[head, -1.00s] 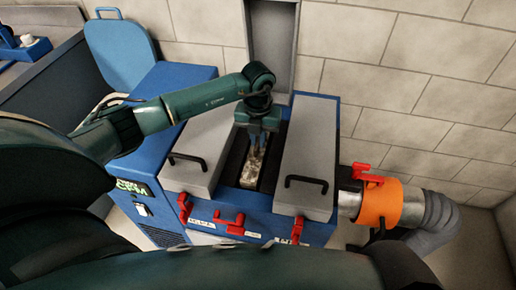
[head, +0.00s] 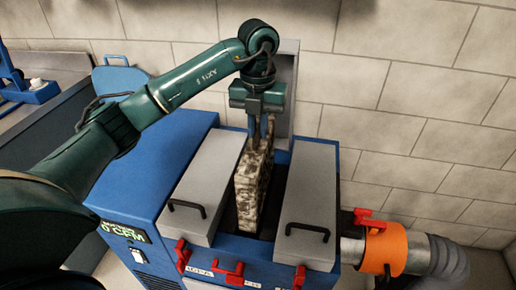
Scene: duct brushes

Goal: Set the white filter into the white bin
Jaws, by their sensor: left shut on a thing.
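My left gripper (head: 263,133) is shut on the top edge of a filter (head: 254,184). The filter is a flat panel, whitish with heavy dark grey-brown dirt. It stands upright in the grip, raised above or partly out of the dark slot (head: 228,214) in the blue machine (head: 160,180). Whether its lower edge is still inside the slot I cannot tell. No white bin shows in the head view. My right gripper is not in view.
Two grey lids with black handles, the left one (head: 208,180) and the right one (head: 311,195), flank the slot. Red latches (head: 228,274) line the front. An orange collar (head: 384,248) and grey hose are at right. A block wall stands behind.

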